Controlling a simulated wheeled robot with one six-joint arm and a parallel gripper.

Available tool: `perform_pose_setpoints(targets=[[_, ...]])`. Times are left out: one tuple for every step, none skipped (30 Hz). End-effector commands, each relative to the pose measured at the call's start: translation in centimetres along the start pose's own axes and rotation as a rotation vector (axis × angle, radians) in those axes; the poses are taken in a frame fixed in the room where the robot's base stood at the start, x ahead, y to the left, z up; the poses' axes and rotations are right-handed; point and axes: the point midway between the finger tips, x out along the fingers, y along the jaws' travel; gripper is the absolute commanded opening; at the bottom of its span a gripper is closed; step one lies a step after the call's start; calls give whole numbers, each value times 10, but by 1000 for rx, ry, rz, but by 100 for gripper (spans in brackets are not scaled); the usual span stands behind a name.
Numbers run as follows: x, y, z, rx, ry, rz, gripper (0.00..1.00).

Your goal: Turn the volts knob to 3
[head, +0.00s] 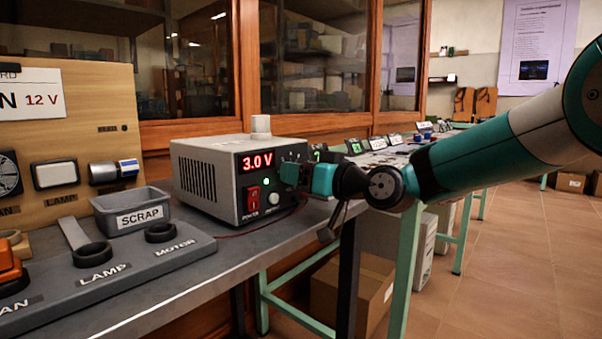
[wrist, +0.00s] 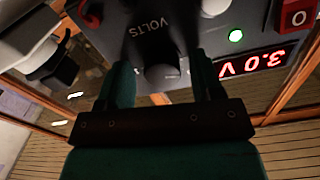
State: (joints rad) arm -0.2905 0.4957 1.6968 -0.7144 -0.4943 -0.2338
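The power supply (head: 215,165) is a grey box on the bench, and its red display (head: 258,161) reads 3.0 V. The display also shows upside down in the wrist view (wrist: 252,65). My gripper (head: 290,173) is at the right side of the supply's front panel and hides the volts knob in the head view. In the wrist view the dark volts knob (wrist: 162,72) is beside the VOLTS label, between the two fingers of my gripper (wrist: 162,80). The fingers stand apart around it; whether they touch it is too dark to tell.
A red power switch (head: 253,198), a green light (head: 243,179) and a white button (head: 273,199) are on the panel. A grey scrap bin (head: 130,213) and a grey tray labelled LAMP and MOTOR (head: 130,262) are left of the supply. Open floor lies to the right.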

Motion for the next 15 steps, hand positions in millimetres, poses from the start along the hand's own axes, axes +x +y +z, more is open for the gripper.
perform_pose_setpoints(targets=[[0, 0, 0, 0, 0, -1, 60], [0, -1, 0, 0, 0, -2, 60], [0, -1, 0, 1, 1, -2, 60], [0, -1, 0, 1, 1, -2, 60], [0, -1, 0, 1, 1, -2, 60], [-1, -1, -1, 1, 1, -2, 60], [-3, -1, -1, 1, 1, -2, 60], [-5, -1, -1, 2, 1, -2, 60], [-9, 0, -1, 2, 1, 0, 60], [-13, 0, -1, 2, 1, 0, 60], [-18, 0, -1, 2, 1, 0, 60], [-25, 0, -2, 3, 1, 1, 60], [-32, 0, -2, 2, 2, 2, 60], [-39, 1, -1, 3, 1, 2, 60], [-49, 1, -1, 3, 1, 3, 60]])
